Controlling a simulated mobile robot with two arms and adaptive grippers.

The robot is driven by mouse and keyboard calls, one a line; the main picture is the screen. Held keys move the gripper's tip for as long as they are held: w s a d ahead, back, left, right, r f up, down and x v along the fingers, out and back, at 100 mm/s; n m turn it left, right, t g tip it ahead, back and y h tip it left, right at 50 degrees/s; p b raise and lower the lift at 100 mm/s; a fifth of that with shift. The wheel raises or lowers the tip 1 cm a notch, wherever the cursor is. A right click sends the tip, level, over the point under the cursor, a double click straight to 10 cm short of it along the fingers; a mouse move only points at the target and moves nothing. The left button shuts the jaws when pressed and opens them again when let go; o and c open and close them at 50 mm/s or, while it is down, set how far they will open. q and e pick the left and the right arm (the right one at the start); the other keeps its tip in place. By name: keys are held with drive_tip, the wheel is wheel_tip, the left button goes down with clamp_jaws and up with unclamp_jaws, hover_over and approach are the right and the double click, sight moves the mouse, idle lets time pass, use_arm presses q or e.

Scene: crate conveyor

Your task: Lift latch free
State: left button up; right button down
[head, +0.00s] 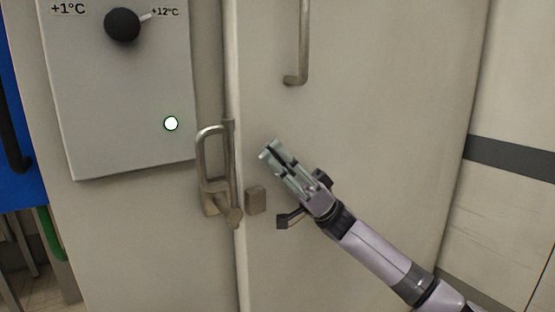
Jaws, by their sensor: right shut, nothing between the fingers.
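A metal latch (203,165) with a looped handle is mounted at the seam left of the door (370,90). Its loop stands upright, and its base sits on the frame side. A small metal catch block (256,200) is fixed on the door just right of the seam. I cannot tell whether the latch engages the block. My right gripper (266,151) is shut and empty, in front of the door to the right of the latch and above the block, apart from the latch in the picture. My left gripper is not in view.
A vertical door handle (301,45) is above my right gripper. A control panel (110,150) with a black knob (122,25) and a lit round light (171,123) is at upper left. A wall with a dark stripe (510,158) is at right. A blue object (12,110) stands at far left.

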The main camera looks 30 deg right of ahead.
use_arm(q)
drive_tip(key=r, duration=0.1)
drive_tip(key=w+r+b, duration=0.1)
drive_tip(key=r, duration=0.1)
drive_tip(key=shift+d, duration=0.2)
use_arm(e)
drive_tip(key=v, duration=0.9)
drive_tip(key=shift+d, duration=0.65)
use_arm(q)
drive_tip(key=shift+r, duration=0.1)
use_arm(e)
drive_tip(key=shift+f, duration=0.1)
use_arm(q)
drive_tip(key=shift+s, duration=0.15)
